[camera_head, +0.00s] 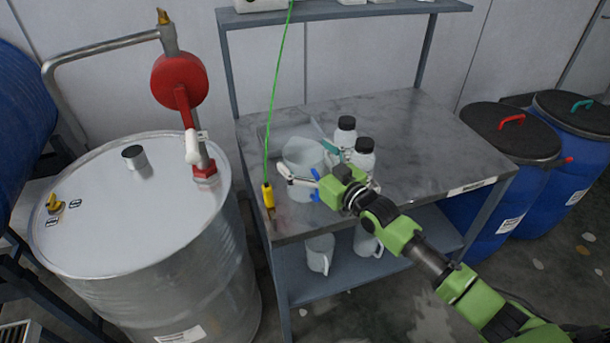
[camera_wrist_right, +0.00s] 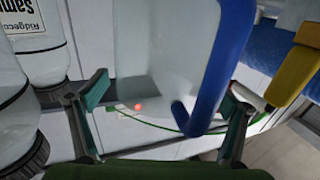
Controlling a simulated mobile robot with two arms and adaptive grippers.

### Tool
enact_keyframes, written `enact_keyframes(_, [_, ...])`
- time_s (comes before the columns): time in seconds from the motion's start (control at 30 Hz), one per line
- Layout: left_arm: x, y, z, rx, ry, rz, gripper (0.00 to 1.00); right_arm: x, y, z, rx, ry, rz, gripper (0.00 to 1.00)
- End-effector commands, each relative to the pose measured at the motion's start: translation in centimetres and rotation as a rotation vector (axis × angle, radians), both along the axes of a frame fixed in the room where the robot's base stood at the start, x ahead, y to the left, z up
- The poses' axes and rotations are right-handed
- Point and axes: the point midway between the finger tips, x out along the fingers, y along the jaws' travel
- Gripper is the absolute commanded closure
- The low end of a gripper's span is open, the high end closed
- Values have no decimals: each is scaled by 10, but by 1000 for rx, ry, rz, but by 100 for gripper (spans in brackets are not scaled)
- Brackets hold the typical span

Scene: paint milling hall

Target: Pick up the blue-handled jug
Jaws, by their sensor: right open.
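The blue-handled jug (camera_head: 298,154) is a translucent white vessel standing on the grey worktable (camera_head: 420,130) near its front left corner. Bits of its blue handle show beside my right gripper (camera_head: 306,163), which hides the rest. In the right wrist view the jug body (camera_wrist_right: 165,45) and its blue handle (camera_wrist_right: 222,65) fill the space in front of my right gripper (camera_wrist_right: 165,100). The jaws are open, one finger on each side of the jug and handle. I cannot tell whether either finger touches. A small red dot shows near the jug's lower part. My left gripper is out of view.
Two black-capped bottles (camera_head: 346,132) (camera_head: 364,156) stand close right of the jug. A yellow pendant (camera_head: 268,194) hangs from a green cord at the table's left edge. A steel drum (camera_head: 135,215) with a red pump stands left. Other vessels (camera_head: 320,254) sit on the lower shelf.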

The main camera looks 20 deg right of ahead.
Motion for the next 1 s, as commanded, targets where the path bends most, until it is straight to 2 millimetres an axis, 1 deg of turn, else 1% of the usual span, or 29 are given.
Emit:
enact_keyframes(0.07, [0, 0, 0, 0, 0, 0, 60, 0, 0, 0, 0, 0, 0, 7])
enact_keyframes(0.17, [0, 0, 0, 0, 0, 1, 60, 0, 0, 0, 0, 0, 0, 31])
enact_keyframes(0.2, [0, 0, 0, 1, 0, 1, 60, 0, 0, 0, 0, 0, 0, 41])
enact_keyframes(0.27, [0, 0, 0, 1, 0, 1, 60, 0, 0, 0, 0, 0, 0, 56])
enact_keyframes(0.3, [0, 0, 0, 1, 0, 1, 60, 0, 0, 0, 0, 0, 0, 59])
enact_keyframes(0.53, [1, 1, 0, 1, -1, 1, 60, 0, 0, 1, 0, -1, 0, 59])
enact_keyframes(0.63, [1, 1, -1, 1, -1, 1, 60, 0, 0, 8, 1, -3, 0, 59])
enact_keyframes(0.77, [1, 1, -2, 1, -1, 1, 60, -1, 0, 30, 2, -6, 0, 59])
enact_keyframes(0.9, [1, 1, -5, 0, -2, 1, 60, -1, 0, 59, 1, -6, 1, 59])
enact_keyframes(1.0, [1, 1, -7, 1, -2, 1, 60, 0, 0, 78, 0, -6, 0, 59])
